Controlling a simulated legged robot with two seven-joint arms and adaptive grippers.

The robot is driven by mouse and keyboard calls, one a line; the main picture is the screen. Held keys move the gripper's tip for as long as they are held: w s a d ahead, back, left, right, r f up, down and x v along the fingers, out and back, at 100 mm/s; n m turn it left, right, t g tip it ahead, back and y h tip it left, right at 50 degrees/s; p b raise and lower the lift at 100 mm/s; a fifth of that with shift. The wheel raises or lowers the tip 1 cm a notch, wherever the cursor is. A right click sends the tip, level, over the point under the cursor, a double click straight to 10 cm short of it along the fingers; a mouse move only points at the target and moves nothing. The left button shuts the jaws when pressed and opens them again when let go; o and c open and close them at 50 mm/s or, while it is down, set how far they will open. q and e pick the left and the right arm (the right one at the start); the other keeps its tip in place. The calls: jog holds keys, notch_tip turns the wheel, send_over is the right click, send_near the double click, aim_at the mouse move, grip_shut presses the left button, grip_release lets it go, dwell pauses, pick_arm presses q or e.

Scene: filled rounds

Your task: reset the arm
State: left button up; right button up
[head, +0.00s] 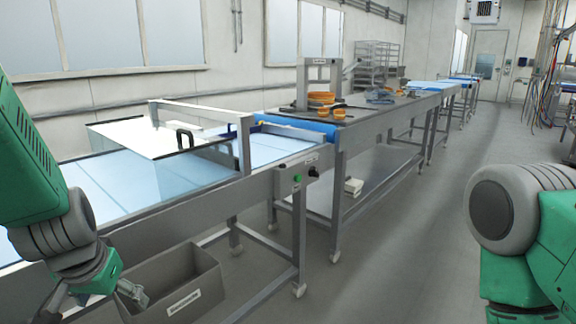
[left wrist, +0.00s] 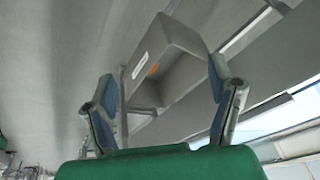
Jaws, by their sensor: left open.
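My left gripper (head: 132,294) hangs at the lower left of the head view, in front of the conveyor. In the left wrist view its two fingers (left wrist: 162,92) stand wide apart with nothing between them. A grey bin (head: 178,283) with a white label is just right of the gripper in the head view. The bin (left wrist: 190,60) also shows beyond the fingers in the left wrist view, with a small orange thing (left wrist: 154,69) in it. My right arm shows at the right edge of the head view, but its gripper is out of view.
A conveyor (head: 130,185) with a pale blue belt and a clear guard runs along the left. A metal table (head: 365,118) with several orange rounds (head: 322,98) stands beyond it. A control box (head: 297,174) sits on the conveyor's side. The grey floor on the right is clear.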

pick_arm(q)
jog(key=s+a+f+g, duration=0.1)
jog(key=s+a+f, duration=0.3)
jog(key=f, duration=0.5)
jog(key=s+a+f+g, duration=0.1)
jog(key=s+f, duration=0.5)
jog(key=f, duration=0.3)
jog(key=s+d+f, duration=0.3)
jog(key=s+f, duration=0.1)
jog(key=s, duration=0.3)
jog(key=s+d+f+m+g+h, duration=0.1)
jog(key=s+d+f, duration=0.2)
jog(key=s+f, duration=0.2)
jog(key=shift+s+f, duration=0.3)
jog(key=shift+s, duration=0.6)
pick_arm(e)
jog(key=shift+a, duration=0.25)
